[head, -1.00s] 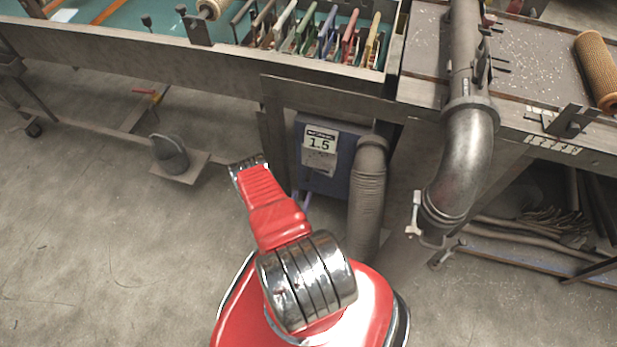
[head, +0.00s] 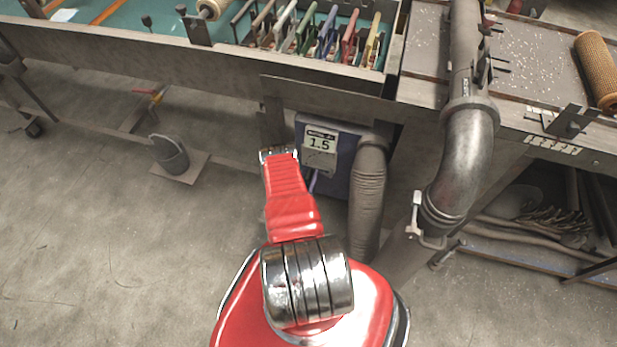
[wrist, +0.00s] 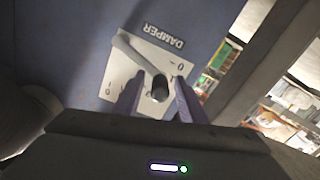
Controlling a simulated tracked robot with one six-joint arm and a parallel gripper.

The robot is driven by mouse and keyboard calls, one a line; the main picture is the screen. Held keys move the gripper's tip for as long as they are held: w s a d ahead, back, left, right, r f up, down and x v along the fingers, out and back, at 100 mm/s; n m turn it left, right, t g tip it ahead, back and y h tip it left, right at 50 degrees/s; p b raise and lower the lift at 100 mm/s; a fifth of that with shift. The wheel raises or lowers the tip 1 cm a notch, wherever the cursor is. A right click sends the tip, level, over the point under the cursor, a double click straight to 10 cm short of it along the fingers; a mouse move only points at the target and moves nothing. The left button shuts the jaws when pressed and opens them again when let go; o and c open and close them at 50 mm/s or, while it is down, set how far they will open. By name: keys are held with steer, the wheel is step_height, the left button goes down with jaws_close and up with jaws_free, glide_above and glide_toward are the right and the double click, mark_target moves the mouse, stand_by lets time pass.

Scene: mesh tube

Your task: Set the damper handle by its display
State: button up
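The damper box (head: 338,190) is blue and stands under the bench. Its display (head: 320,143) reads 1.5. In the wrist view, the DAMPER label (wrist: 164,36) appears upside down above a white dial plate (wrist: 120,75) with marks. The damper handle (wrist: 135,55) is a pale grey bar slanting across the plate, with a dark rounded end (wrist: 160,90) nearest me. My gripper (wrist: 160,78) is open. Its two purple fingers lie either side of the dark end in the picture; contact cannot be told. In the head view my arm hides most of the handle area.
A ribbed grey duct (head: 367,190) stands just right of the box. A metal pipe (head: 468,150) comes down further right. The bench edge (head: 330,98) overhangs the box. A grey pedal-like piece (head: 170,155) is on the floor at left, with open floor around it.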

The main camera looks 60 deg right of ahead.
steer(key=shift+c, duration=0.5)
jaws_close()
steer(key=shift+a, duration=0.2)
steer(key=shift+d, duration=0.15)
